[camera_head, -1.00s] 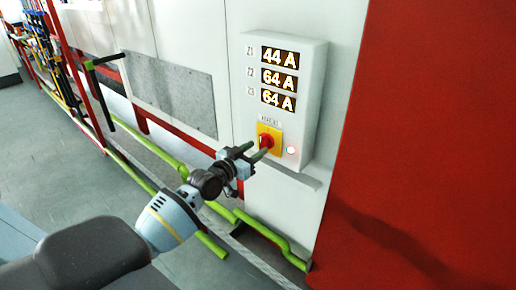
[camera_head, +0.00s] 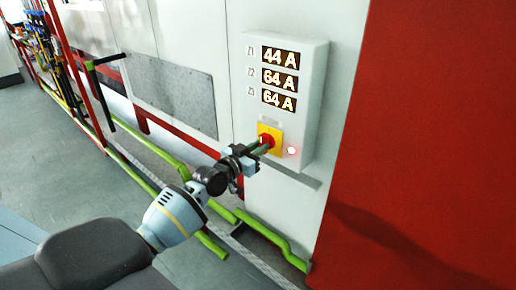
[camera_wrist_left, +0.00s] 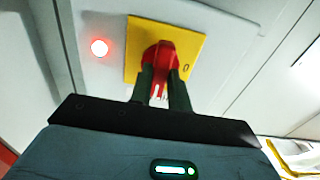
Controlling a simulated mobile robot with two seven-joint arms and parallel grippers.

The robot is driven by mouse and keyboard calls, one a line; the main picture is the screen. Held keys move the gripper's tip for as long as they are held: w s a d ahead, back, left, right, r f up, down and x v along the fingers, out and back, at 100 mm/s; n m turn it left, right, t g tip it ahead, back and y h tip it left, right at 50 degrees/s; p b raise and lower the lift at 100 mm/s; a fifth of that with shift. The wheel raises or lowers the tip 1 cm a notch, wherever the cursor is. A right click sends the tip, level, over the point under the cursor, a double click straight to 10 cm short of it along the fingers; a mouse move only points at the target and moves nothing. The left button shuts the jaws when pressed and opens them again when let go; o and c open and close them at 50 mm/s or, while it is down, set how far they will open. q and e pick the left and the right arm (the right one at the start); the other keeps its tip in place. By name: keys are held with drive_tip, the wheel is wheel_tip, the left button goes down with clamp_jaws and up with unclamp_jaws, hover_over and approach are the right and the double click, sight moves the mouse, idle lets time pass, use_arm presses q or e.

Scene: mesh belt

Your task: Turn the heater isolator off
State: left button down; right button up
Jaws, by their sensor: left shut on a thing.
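The heater isolator is a red rotary knob (camera_head: 265,139) on a yellow plate (camera_head: 275,135), low on the front of a pale box. In the left wrist view the red knob (camera_wrist_left: 160,60) sits on the yellow plate (camera_wrist_left: 190,42), with a "0" mark by the plate's edge. My left gripper (camera_head: 261,147) is at the knob, its two dark fingers shut on the knob's grip. The wrist view shows the fingers (camera_wrist_left: 163,80) on either side of it, hiding part of it. My right gripper is not in view.
The box (camera_head: 310,110) shows lit readings of 44 A, 64 A and 64 A. A lit indicator lamp (camera_head: 292,150) glows beside the knob, also in the wrist view (camera_wrist_left: 99,47). Green pipes (camera_head: 262,232) run low along the wall. A red panel (camera_head: 430,130) stands right.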

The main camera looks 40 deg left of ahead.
use_arm(q)
drive_tip(key=shift+n, duration=0.3)
drive_tip(key=shift+n+p, duration=0.95)
drive_tip(key=shift+n, duration=7.65)
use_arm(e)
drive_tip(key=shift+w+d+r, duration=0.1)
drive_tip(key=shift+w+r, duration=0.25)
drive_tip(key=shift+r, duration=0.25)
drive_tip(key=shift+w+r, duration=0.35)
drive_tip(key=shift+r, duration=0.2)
use_arm(q)
drive_tip(key=shift+f, duration=0.1)
drive_tip(key=c, duration=1.3)
unclamp_jaws()
drive_tip(key=shift+s+a+p, duration=0.2)
drive_tip(key=shift+s, duration=1.75)
drive_tip(key=shift+s+a+p, duration=0.15)
drive_tip(key=shift+s+p, duration=0.05)
drive_tip(key=shift+s, duration=1.75)
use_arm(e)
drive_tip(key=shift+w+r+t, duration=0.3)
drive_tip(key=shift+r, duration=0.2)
